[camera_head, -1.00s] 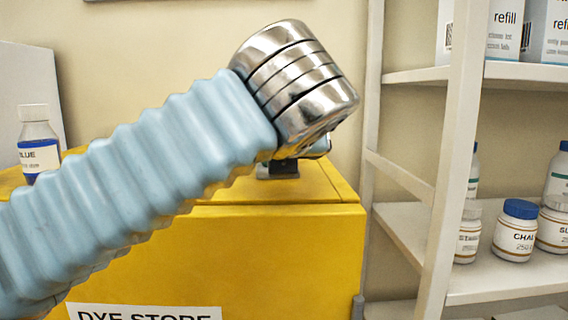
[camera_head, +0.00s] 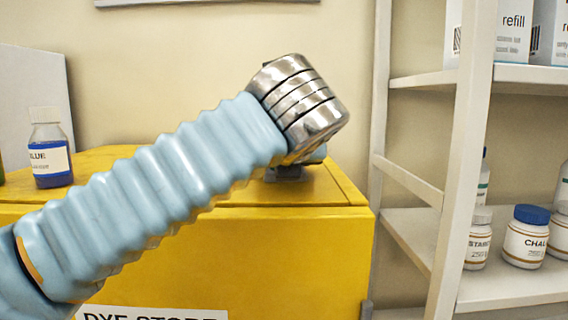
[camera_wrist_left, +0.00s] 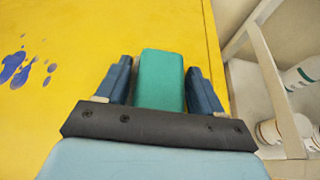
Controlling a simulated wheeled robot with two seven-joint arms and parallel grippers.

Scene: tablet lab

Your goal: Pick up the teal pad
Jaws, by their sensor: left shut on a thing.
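The teal pad (camera_wrist_left: 159,80) is a blocky teal piece on the yellow cabinet top in the left wrist view. My left gripper (camera_wrist_left: 158,66) is shut on it, with one dark blue finger along each side. In the head view my left arm reaches in from the left over the cabinet. The silver wrist hides most of the gripper, and only a dark part (camera_head: 285,173) shows below it, close to the cabinet top. The pad cannot be made out in the head view. My right gripper is not in view.
The yellow dye store cabinet (camera_head: 290,255) has a bottle of blue dye (camera_head: 50,150) on its left. Blue splashes (camera_wrist_left: 20,65) mark its top. A pale shelf rack (camera_head: 465,150) with white jars (camera_head: 525,236) and refill boxes stands close on the right.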

